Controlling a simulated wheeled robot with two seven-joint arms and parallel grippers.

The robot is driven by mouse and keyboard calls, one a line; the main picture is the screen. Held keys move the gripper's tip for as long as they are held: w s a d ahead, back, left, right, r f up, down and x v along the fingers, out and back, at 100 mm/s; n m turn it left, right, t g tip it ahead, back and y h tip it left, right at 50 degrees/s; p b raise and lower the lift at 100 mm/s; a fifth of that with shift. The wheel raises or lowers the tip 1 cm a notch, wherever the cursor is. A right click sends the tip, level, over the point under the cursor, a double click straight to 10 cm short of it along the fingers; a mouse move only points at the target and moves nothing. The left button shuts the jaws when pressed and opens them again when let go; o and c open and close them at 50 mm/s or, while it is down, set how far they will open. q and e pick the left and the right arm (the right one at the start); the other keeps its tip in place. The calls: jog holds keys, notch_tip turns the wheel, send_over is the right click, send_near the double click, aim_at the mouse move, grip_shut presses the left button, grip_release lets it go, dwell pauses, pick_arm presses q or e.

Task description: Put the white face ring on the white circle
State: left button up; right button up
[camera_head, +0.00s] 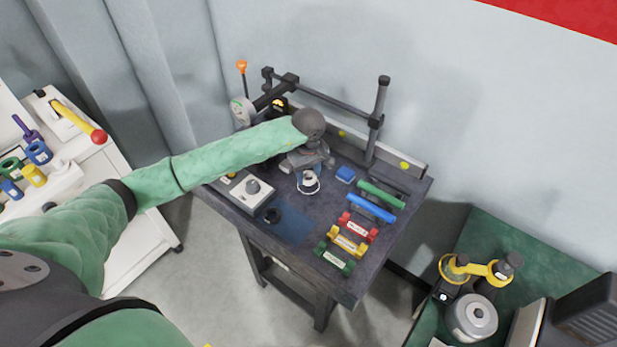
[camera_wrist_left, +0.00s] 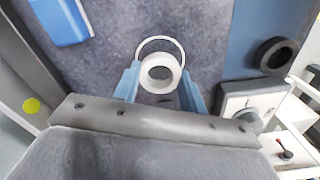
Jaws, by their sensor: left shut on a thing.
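The white face ring (camera_wrist_left: 145,72) is a thick white ring, held between the blue fingertips of my left gripper (camera_wrist_left: 160,82) in the left wrist view. The white circle (camera_wrist_left: 160,39) is a thin white outline on the dark table top; the ring covers its lower part, and the circle's far arc shows beyond the ring. Whether the ring touches the table I cannot tell. In the head view my left gripper (camera_head: 308,172) points down over the table, with the white ring (camera_head: 309,178) at its tips. My right gripper is not in view.
A black ring (camera_wrist_left: 275,56) lies on a blue mat (camera_wrist_left: 247,30), near a grey-white block with a knob (camera_head: 252,187). A post frame (camera_head: 379,115) stands behind.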

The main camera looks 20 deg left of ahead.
pick_arm(q)
jog(key=shift+f, duration=0.95)
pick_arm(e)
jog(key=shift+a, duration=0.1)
pick_arm(q)
jog(key=shift+f, duration=0.1)
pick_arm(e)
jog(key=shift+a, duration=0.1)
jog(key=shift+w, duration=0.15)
pick_arm(q)
jog(key=o, duration=1)
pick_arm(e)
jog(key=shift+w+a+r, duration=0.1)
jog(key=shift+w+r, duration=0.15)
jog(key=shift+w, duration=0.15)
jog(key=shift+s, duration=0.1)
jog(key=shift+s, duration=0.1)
